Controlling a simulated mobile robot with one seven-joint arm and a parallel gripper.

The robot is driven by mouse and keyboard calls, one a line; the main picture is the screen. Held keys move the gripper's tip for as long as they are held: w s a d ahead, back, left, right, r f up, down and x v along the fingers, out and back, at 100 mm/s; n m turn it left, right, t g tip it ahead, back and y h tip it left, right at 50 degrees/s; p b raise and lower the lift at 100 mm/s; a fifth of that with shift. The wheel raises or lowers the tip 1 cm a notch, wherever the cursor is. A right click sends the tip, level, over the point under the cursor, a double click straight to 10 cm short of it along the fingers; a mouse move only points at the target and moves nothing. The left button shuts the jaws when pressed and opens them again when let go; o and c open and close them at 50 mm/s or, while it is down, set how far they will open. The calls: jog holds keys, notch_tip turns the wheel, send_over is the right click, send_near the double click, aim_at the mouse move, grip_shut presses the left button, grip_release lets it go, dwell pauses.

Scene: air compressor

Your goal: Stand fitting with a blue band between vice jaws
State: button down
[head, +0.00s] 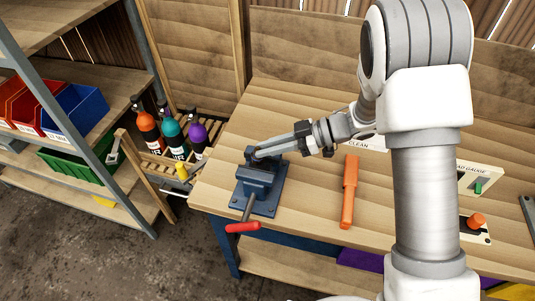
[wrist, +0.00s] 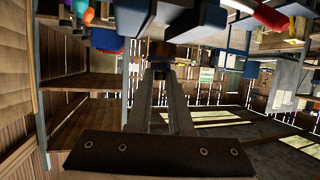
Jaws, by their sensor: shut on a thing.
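The blue vice (head: 262,182) is fixed near the left front corner of the workbench, with its red-ended handle (head: 243,227) hanging over the front edge. My gripper (head: 257,155) reaches in from the right, its long grey fingertips at the top of the vice jaws. In the wrist view the fingertips (wrist: 160,68) close on a small brownish fitting (wrist: 158,47), right by the blue vice parts at the top. The fitting is mostly hidden in both views. I cannot make out its blue band, or whether it touches the jaws.
An orange tool (head: 349,192) lies on the bench right of the vice. Spray bottles (head: 173,137) stand in a wooden rack to the left. Shelves with bins (head: 75,108) are farther left. A gauge board (head: 478,180) is behind my arm. Bare bench lies behind the vice.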

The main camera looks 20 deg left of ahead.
jog(key=shift+f, duration=1.45)
jog(key=shift+f, duration=0.1)
jog(key=shift+f, duration=0.15)
jog(key=c, duration=0.8)
grip_release()
jog(key=shift+c, duration=0.2)
